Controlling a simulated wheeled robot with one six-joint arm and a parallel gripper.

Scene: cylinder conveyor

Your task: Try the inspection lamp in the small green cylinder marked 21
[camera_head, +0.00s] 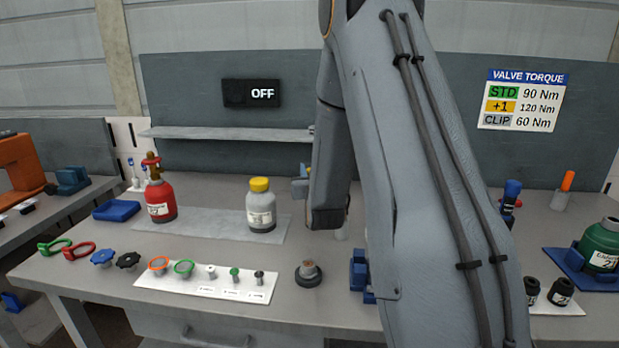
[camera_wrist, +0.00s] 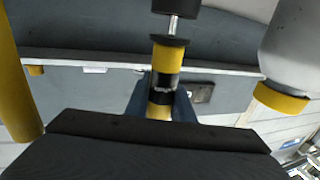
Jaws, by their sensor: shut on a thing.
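A green cylinder (camera_head: 600,246) stands in a dark blue holder at the right edge of the head view. Its label is cut off by the frame; only a "2" can be read. In the wrist view my gripper (camera_wrist: 160,98) has its blue fingers shut on a yellow-and-black handled tool (camera_wrist: 167,60) with a metal shaft and a black end. It looks like the inspection lamp, but I cannot confirm this. In the head view my arm hides most of the gripper and tool.
A red cylinder (camera_head: 160,200) and a grey cylinder with a yellow cap (camera_head: 261,207) stand on the bench's left half. A white strip (camera_head: 206,283) holds rings and small fittings. Small black weights (camera_head: 561,291) sit at right. A wall sign reads OFF (camera_head: 251,93).

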